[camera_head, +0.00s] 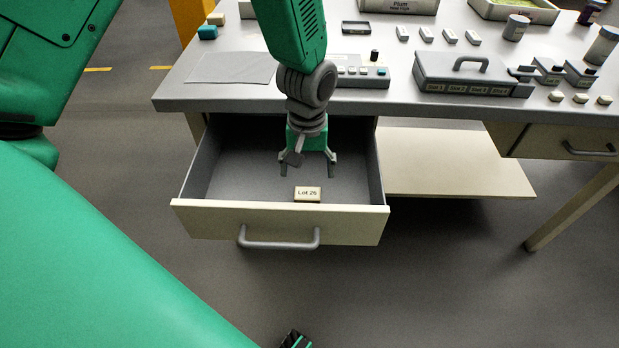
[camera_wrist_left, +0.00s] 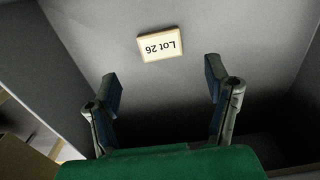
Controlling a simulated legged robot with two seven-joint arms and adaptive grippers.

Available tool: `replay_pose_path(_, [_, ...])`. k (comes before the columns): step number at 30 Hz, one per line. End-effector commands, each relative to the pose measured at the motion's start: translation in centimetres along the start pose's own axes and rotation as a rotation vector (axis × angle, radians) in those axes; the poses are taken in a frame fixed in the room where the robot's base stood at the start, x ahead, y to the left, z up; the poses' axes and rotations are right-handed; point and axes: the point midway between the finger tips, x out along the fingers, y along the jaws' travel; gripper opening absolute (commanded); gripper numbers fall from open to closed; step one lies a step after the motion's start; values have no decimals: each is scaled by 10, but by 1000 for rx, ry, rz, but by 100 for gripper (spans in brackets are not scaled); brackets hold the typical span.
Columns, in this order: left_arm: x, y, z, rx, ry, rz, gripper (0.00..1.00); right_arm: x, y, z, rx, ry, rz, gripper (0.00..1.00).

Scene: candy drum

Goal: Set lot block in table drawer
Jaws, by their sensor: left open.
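The lot block (camera_head: 307,194), a small cream block marked "Lot 26", lies inside the open table drawer (camera_head: 280,222), near its front panel. It also shows in the left wrist view (camera_wrist_left: 160,43), lying on the grey drawer floor beyond my fingertips. My left gripper (camera_head: 308,168) is open and empty, pointing down into the drawer, behind the block and apart from it. In the left wrist view the two fingers (camera_wrist_left: 162,92) stand wide apart with nothing between them.
The table (camera_head: 180,92) stands behind the drawer. On it are a grey mat (camera_head: 232,68), a button panel (camera_head: 362,77), and a grey lidded case with a handle (camera_head: 470,75). A second drawer (camera_head: 570,142) is shut at the right. A lower shelf (camera_head: 450,165) lies beside the open drawer.

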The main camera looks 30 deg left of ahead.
Motion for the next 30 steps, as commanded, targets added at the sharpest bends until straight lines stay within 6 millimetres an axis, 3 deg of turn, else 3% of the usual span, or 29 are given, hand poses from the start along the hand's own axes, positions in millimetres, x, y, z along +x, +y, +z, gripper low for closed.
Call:
replay_pose_path(3, [-25,1,0,2,3,0,71,-10,0,0,0,0,0,0])
replay_pose_path(7, [-38,2,0,3,3,-1,71,-13,0,-1,0,0,0,0])
replay_pose_path(26, [-42,1,0,2,0,-1,71,-14,0,-1,0,0,0,0])
replay_pose_path(30, [-54,1,0,2,1,-1,71,-25,0,-1,0,-1,0,0])
